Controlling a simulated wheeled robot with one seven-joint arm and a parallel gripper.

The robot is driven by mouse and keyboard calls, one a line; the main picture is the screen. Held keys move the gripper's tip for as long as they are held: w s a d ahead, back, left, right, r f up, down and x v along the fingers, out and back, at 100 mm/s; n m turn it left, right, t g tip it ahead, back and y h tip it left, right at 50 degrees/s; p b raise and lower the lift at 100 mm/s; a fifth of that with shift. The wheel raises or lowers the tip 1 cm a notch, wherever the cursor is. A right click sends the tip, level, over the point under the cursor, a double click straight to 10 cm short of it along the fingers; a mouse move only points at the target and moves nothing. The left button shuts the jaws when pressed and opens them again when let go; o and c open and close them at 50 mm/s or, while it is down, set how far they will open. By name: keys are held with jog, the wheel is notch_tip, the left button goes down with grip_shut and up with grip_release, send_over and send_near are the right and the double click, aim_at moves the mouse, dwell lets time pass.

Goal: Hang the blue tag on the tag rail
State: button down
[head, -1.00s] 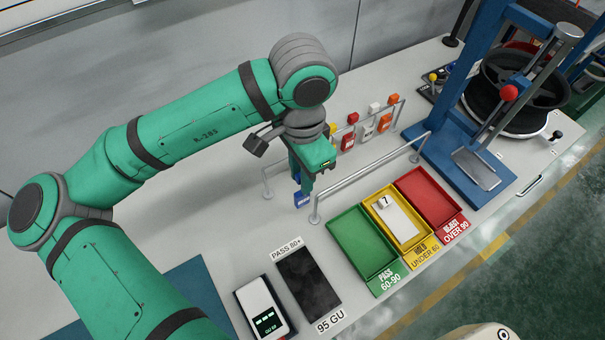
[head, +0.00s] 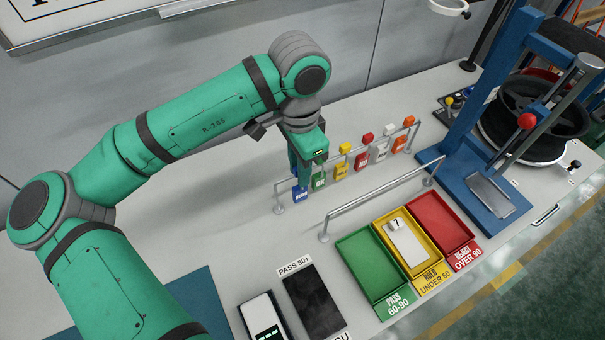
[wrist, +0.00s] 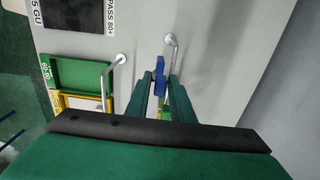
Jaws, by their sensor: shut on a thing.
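My gripper (head: 300,178) points down at the left end of the tag rail (head: 279,198), shut on the blue tag (head: 299,194). The tag hangs upright below the fingers, beside the left rail post. In the wrist view the blue tag (wrist: 159,76) shows between the fingertips, close to the rail's end post (wrist: 171,42). I cannot tell whether its hook is over the bar, as the fingers hide its top. Green (head: 319,180), yellow (head: 341,168), red (head: 362,160), white (head: 380,153) and orange (head: 399,144) tags hang along the rail to the right.
A second, empty rail (head: 375,200) stands in front. Green (head: 345,250), yellow (head: 384,232) and red (head: 415,206) trays lie before it. A blue stand (head: 470,90) with a wheel is at the right. A dark panel (head: 315,298) and a gauge lie at the front.

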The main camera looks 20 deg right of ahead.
jog(key=shift+w+a, duration=0.3)
jog(key=shift+w, duration=0.6)
jog(key=shift+f, duration=0.7)
jog(key=c, duration=1.5)
grip_release()
jog(key=shift+o, duration=0.2)
jog(key=shift+w, duration=0.1)
notch_tip(320, 180, up, 11)
